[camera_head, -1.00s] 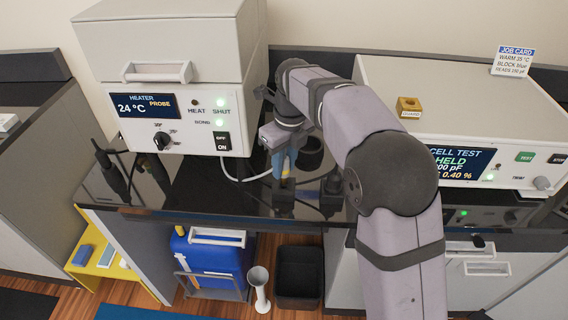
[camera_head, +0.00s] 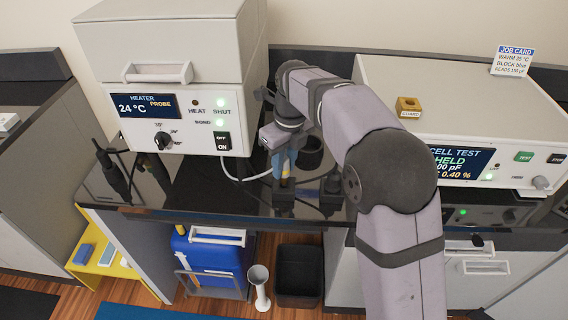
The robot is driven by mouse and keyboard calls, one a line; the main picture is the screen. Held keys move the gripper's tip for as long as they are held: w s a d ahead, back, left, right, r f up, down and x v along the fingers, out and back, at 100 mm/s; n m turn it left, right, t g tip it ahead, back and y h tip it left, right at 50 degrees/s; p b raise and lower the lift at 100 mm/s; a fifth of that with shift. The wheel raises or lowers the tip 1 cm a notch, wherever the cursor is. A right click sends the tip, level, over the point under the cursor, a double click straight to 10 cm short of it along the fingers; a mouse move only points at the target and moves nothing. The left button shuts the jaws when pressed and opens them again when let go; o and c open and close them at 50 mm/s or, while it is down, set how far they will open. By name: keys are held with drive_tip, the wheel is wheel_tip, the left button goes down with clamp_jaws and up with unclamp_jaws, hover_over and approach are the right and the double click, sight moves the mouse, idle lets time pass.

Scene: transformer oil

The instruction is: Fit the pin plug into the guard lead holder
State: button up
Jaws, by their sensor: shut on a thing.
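My gripper (camera_head: 284,163) points down over the dark bench top, between the heater and the cell tester. It is shut on a small part with a yellow band (camera_head: 285,172), which looks like the pin plug. The part is mostly hidden by the gripper, and a black stand (camera_head: 284,191) is directly below it. I cannot tell whether the part touches this stand. A yellow block (camera_head: 408,104) with a small dark hole and a label, seemingly "GUARD", sits on the tester's top. It looks like the guard lead holder, right of my gripper and apart from it.
The heater (camera_head: 171,100) stands left and the cell tester (camera_head: 510,105) right. A second black stand (camera_head: 331,187) and a dark round cup (camera_head: 310,152) are close to my gripper. A white cable (camera_head: 244,178) runs from the heater. Black clips (camera_head: 112,170) are at the left.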

sight(287, 160)
drive_tip(key=shift+f+b, duration=0.9)
drive_tip(key=shift+f, duration=1.1)
drive_tip(key=o, duration=1.1)
drive_tip(key=shift+o, duration=0.2)
drive_tip(key=shift+s+d+r, duration=0.1)
drive_tip(key=shift+r, duration=1.15)
drive_tip(key=shift+s+d+r, duration=0.15)
drive_tip(key=shift+r, duration=1.05)
drive_tip(key=shift+s+d+r, duration=0.1)
drive_tip(key=shift+r, duration=1.15)
